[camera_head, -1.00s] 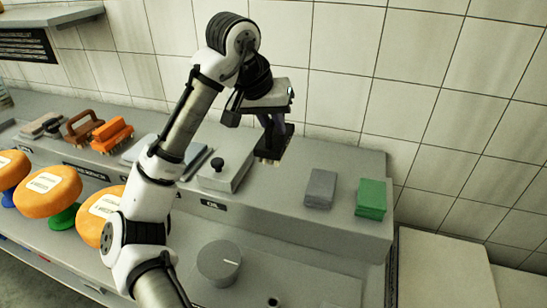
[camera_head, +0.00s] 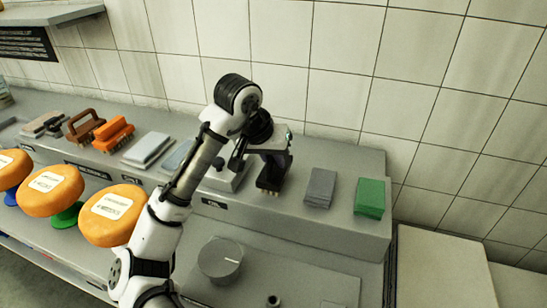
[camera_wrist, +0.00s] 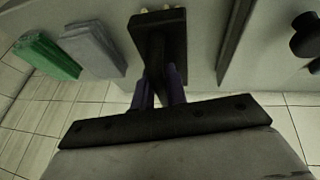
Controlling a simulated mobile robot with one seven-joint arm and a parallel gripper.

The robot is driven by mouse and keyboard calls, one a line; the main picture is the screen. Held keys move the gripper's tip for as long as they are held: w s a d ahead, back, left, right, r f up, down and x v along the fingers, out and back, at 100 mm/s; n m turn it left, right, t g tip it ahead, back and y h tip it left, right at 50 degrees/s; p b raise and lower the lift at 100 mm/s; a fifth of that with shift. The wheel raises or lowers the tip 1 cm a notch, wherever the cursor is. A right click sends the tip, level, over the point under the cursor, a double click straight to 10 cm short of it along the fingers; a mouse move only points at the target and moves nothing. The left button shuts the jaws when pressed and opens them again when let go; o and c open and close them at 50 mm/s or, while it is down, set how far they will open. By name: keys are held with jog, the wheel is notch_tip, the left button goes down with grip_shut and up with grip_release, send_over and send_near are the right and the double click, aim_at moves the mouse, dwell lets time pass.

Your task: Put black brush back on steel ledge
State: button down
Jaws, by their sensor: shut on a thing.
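The black brush (camera_head: 270,182) has a dark block with pale bristle tufts along its lower edge. My gripper (camera_head: 274,155) points down and is shut on the brush. In the wrist view the brush (camera_wrist: 158,38) shows beyond the gripper fingers (camera_wrist: 160,88). The brush is upright, bristles down, over the steel ledge (camera_head: 335,225), between a grey box with a black knob (camera_head: 222,180) and a grey sponge (camera_head: 320,187). I cannot tell whether its bristles touch the ledge.
A green sponge stack (camera_head: 370,197) stands at the ledge's right end. An orange brush (camera_head: 113,133) and a brown brush (camera_head: 85,126) stand further left. A tiled wall (camera_head: 340,90) rises behind.

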jog(key=c, duration=1.4)
grip_release()
jog(key=shift+f, duration=0.15)
jog(key=shift+r, duration=0.25)
jog(key=b+v, duration=0.2)
jog(key=v, duration=1)
jog(key=shift+f, duration=0.1)
